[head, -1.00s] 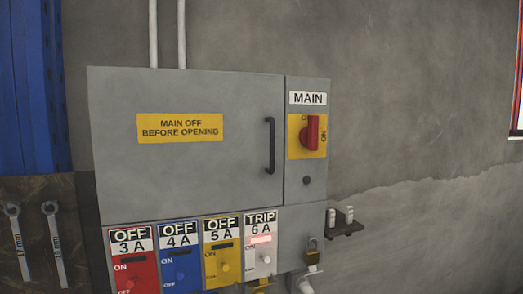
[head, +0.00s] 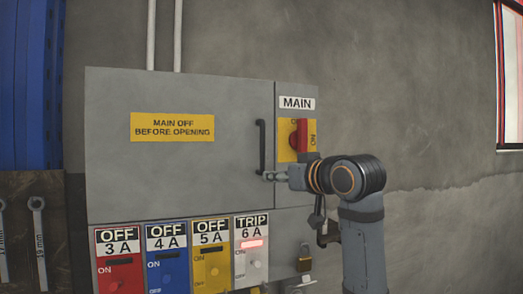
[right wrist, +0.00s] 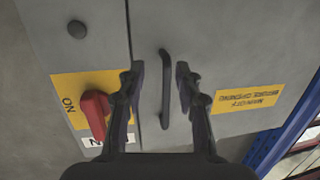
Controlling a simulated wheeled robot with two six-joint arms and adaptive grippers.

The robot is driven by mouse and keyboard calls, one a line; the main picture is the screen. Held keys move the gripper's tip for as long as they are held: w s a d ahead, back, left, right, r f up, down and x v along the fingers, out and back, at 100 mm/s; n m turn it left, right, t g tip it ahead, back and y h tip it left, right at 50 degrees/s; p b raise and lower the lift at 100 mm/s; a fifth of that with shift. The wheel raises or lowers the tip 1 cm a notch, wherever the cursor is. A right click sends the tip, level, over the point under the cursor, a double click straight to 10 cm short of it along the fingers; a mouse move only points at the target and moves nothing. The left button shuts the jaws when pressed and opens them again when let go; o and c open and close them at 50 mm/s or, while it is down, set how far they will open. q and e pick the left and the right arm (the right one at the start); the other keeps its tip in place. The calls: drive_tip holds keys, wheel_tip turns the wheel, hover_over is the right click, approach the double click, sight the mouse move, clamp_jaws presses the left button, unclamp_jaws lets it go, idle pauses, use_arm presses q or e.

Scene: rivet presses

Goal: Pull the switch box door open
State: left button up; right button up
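The grey switch box door (head: 180,175) is shut, with a yellow "MAIN OFF BEFORE OPENING" label on it. Its dark vertical bar handle (head: 262,145) is near the door's right edge. My right gripper (head: 270,176) is at the lower part of the handle. In the right wrist view the handle (right wrist: 165,90) stands between the two open fingers of my right gripper (right wrist: 156,74), with gaps on both sides. The red main switch (head: 301,136) is upright on a yellow plate right of the door; it also shows in the right wrist view (right wrist: 95,112). My left gripper is not in view.
Below the door are several breaker panels, red, blue, yellow and white; the white TRIP 6 A one (head: 252,250) has a lit red lamp. A padlock (head: 305,262) hangs at the lower right. Wrenches (head: 38,235) hang at the left. The wall right of the box is bare.

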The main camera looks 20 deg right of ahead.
drive_tip(key=t, duration=0.2)
approach(263, 139)
drive_tip(key=shift+y, duration=0.3)
drive_tip(key=p+x, duration=0.2)
drive_tip(key=x, duration=0.2)
drive_tip(key=p+x, duration=0.2)
drive_tip(key=x, duration=0.3)
drive_tip(key=shift+w+d+r, duration=0.15)
drive_tip(key=shift+w, duration=0.75)
drive_tip(key=shift+c, duration=0.4)
clamp_jaws()
